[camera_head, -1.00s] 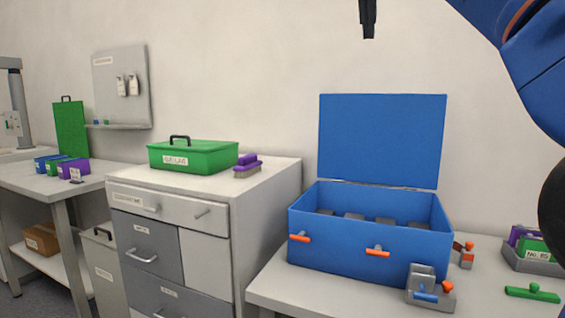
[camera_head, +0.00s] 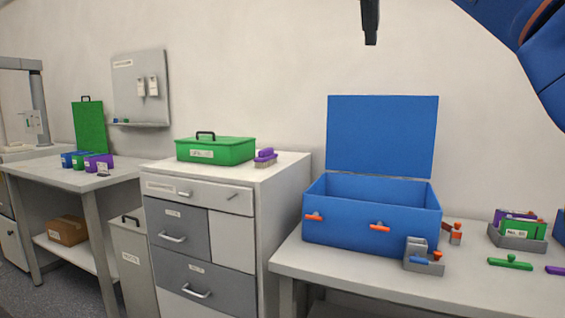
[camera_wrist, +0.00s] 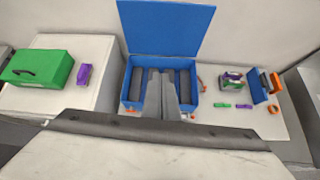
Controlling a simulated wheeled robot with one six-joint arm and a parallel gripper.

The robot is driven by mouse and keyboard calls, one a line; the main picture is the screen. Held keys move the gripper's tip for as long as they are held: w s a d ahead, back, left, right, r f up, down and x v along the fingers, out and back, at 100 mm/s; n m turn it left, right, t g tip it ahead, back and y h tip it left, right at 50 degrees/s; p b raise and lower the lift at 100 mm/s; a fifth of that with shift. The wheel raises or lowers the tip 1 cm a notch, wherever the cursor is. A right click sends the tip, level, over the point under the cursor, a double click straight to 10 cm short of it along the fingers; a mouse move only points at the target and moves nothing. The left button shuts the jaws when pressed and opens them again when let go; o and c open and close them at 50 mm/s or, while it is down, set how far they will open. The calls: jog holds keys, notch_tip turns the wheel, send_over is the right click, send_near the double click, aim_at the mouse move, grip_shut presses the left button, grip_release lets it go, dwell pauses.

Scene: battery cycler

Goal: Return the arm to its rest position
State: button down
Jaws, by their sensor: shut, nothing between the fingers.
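My gripper (camera_head: 370,40) hangs at the top of the head view, dark and narrow, with its fingers together and nothing held. My blue arm link shows at the upper right of that view. In the wrist view my gripper (camera_wrist: 165,95) points toward the open blue box (camera_wrist: 135,78), with its fingers in front of the box. The blue box (camera_head: 350,235) stands on the right-hand table with its lid raised, well below the gripper in the head view. Dark slots show inside it in the wrist view.
A grey fixture (camera_head: 422,258) stands before the box. A grey tray (camera_head: 518,241) and green tool (camera_head: 510,262) lie on the table's right. The air around the gripper is clear.

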jog(key=s+d+f+m+g+y, duration=0.1)
jog(key=s+d+f+m, duration=0.3)
jog(key=f, duration=0.6)
jog(key=s+d+f+m+g, duration=0.1)
jog(key=s+f+m, duration=0.1)
jog(key=f+m, duration=0.6)
jog(key=s+d+f+m+g+y, duration=0.1)
jog(key=s+d+f+m, duration=0.2)
jog(key=f, duration=0.9)
jog(key=s+f+m, duration=0.5)
jog(key=f, duration=0.6)
jog(key=s+d+f+m+g+y, duration=0.1)
jog(key=s+f+m, duration=0.4)
jog(key=f, duration=0.6)
jog(key=s+d+f+m, duration=0.1)
jog(key=s+f+m, duration=0.4)
jog(key=f, duration=0.6)
jog(key=shift+s+f+g+y, duration=0.2)
jog(key=shift+s+g+y, duration=0.2)
jog(key=shift+s, duration=0.85)
